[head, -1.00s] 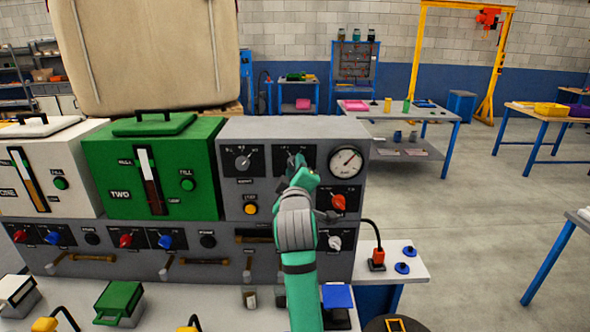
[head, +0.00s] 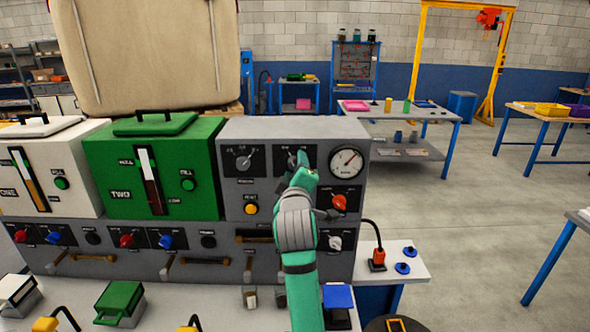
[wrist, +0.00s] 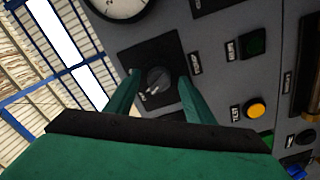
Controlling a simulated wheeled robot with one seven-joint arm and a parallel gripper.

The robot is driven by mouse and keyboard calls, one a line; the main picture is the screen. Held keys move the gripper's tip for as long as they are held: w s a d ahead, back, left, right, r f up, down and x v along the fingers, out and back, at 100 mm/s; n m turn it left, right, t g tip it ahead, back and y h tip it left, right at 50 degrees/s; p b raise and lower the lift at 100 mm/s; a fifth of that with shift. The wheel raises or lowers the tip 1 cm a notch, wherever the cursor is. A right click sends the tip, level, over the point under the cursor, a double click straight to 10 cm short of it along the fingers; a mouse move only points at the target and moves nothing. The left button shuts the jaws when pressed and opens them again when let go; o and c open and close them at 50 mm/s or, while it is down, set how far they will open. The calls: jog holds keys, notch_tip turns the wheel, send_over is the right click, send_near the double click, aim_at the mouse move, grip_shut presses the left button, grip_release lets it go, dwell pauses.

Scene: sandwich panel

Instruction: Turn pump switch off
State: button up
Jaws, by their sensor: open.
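A dark rotary switch (wrist: 158,79) on a black square plate sits in the middle of the wrist view. In the head view its plate (head: 282,161) is on the grey panel, left of the round gauge. Its label is too small to read. The knob's pale marks point to the lower left in the wrist view. My green gripper (wrist: 159,78) is open, with one finger on each side of the knob. Whether the fingers touch it, I cannot tell. In the head view, my gripper (head: 304,168) partly hides the knob.
The gauge (head: 346,161) and a red knob (head: 339,202) are close on the right. Another rotary switch (head: 243,162) is on the left.

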jog(key=s, duration=1.1)
jog(key=s+a+f+m, duration=0.15)
jog(key=s+f, duration=0.35)
jog(key=f, duration=0.6)
jog(key=s+f+m+g, duration=0.1)
jog(key=s+f+m, duration=0.2)
jog(key=s+f, duration=0.5)
jog(key=s+a+f+m, duration=0.1)
jog(key=s+f+m, duration=0.2)
jog(key=f, duration=1)
jog(key=s+f+m, duration=0.1)
jog(key=s+f, duration=0.2)
jog(key=s, duration=0.3)
jog(key=s+f+m+g, duration=0.1)
jog(key=s+f, duration=0.1)
jog(key=s, duration=0.4)
jog(key=s+f+m, duration=0.1)
jog(key=s+f, duration=0.2)
jog(key=s, duration=0.3)
jog(key=s+d+m, duration=0.1)
jog(key=s+d, duration=0.1)
jog(key=s, duration=1.3)
jog(key=shift+s+r+m+g, duration=0.3)
jog(key=shift+s+r+m, duration=0.05)
jog(key=shift+r, duration=0.05)
